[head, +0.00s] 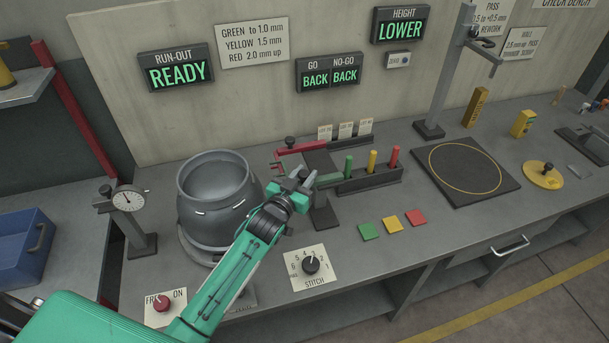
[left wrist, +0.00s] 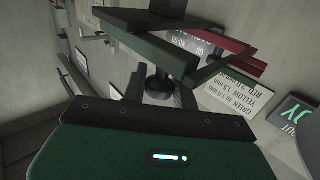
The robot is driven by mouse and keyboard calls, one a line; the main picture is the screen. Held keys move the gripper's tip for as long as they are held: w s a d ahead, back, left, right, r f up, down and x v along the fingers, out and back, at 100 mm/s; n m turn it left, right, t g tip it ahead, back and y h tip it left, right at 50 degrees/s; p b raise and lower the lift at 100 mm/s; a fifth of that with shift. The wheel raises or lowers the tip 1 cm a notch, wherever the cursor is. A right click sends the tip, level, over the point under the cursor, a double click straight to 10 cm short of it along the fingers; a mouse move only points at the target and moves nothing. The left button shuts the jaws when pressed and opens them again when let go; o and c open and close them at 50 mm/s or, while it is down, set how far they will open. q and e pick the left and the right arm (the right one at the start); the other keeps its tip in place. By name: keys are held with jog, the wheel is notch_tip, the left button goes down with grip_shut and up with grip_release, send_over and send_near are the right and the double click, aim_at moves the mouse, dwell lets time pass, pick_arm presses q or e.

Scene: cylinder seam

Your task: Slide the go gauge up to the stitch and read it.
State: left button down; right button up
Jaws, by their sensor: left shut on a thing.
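The grey metal cylinder (head: 213,190) stands on a round turntable, with short white stitch marks (head: 200,212) on its side. My left gripper (head: 296,184) is to the right of the cylinder, at the gauge stand (head: 323,218). It is shut on the black knob (left wrist: 160,84) of the green go gauge (left wrist: 150,48), as the left wrist view shows. In the head view the green gauge (head: 321,164) is partly hidden by the gripper. The red no-go gauge (head: 302,148) lies behind it, with its own black knob. The gauge's tip against the cylinder is not clear. My right gripper is not in view.
The GO and NO-GO display (head: 331,72) reads BACK for both; the run-out display (head: 175,68) reads READY. A dial indicator (head: 127,200) stands left of the cylinder. The stitch dial (head: 311,264) is in front. A rack (head: 372,181) holds green, yellow and red pegs at right.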

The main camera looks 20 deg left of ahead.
pick_arm(q)
jog(key=s+a, duration=0.1)
jog(key=a, duration=0.1)
jog(key=s+a+p, duration=0.1)
jog(key=a, duration=0.1)
jog(key=shift+s, duration=0.35)
jog(key=c, duration=1.1)
grip_release()
jog(key=shift+a, duration=0.1)
